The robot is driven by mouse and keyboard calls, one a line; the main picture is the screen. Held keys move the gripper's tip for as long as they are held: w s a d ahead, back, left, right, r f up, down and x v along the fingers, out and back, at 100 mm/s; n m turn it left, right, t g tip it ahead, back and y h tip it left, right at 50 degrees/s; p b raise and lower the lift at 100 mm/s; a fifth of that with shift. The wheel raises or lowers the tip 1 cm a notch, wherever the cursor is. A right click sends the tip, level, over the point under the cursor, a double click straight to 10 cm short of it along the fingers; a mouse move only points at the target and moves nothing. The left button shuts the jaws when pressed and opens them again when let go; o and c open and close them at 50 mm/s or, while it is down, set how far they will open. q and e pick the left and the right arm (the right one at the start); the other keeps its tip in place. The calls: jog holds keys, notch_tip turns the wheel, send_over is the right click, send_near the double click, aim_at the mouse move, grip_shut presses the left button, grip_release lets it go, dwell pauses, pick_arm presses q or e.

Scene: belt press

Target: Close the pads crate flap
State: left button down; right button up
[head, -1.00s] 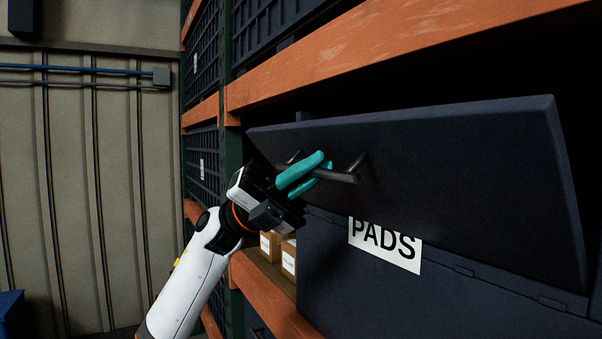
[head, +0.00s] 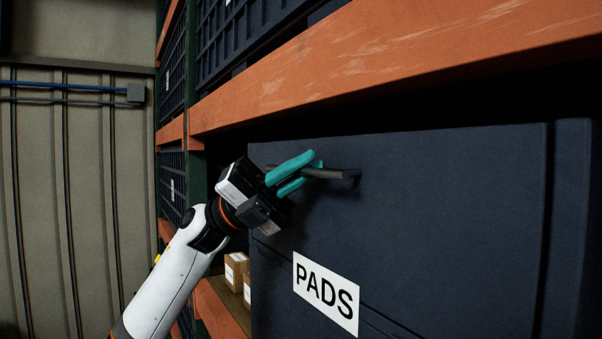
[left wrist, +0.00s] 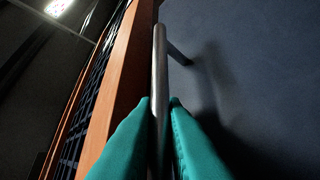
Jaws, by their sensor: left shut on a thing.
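The pads crate (head: 285,275) is dark blue with a white PADS label (head: 326,291) and stands on the rack shelf. Its flap (head: 430,190) is upright, in line with the crate front below the dark gap under the orange beam. A dark bar handle (head: 335,173) stands out from the flap near its top left; it also shows in the left wrist view (left wrist: 160,70). My left gripper (head: 293,173) has its teal fingers shut around this handle bar, one on each side in the left wrist view (left wrist: 159,125). My right gripper is not in view.
An orange rack beam (head: 400,65) runs just above the crate. Small cardboard boxes (head: 236,270) stand on the shelf left of the crate. Dark mesh crates (head: 250,40) fill the rack above. Open space lies left, before the wall (head: 85,200).

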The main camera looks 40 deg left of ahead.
pick_arm(q)
jog(key=shift+w, duration=0.15)
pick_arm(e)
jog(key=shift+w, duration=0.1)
pick_arm(q)
jog(key=c, duration=1.5)
grip_release()
jog(key=shift+c, duration=0.2)
jog(key=shift+o, duration=0.3)
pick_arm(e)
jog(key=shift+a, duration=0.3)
pick_arm(q)
jog(key=shift+f, duration=0.15)
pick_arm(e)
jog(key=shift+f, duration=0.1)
pick_arm(q)
jog(key=b+v, duration=0.7)
jog(key=v, duration=0.5)
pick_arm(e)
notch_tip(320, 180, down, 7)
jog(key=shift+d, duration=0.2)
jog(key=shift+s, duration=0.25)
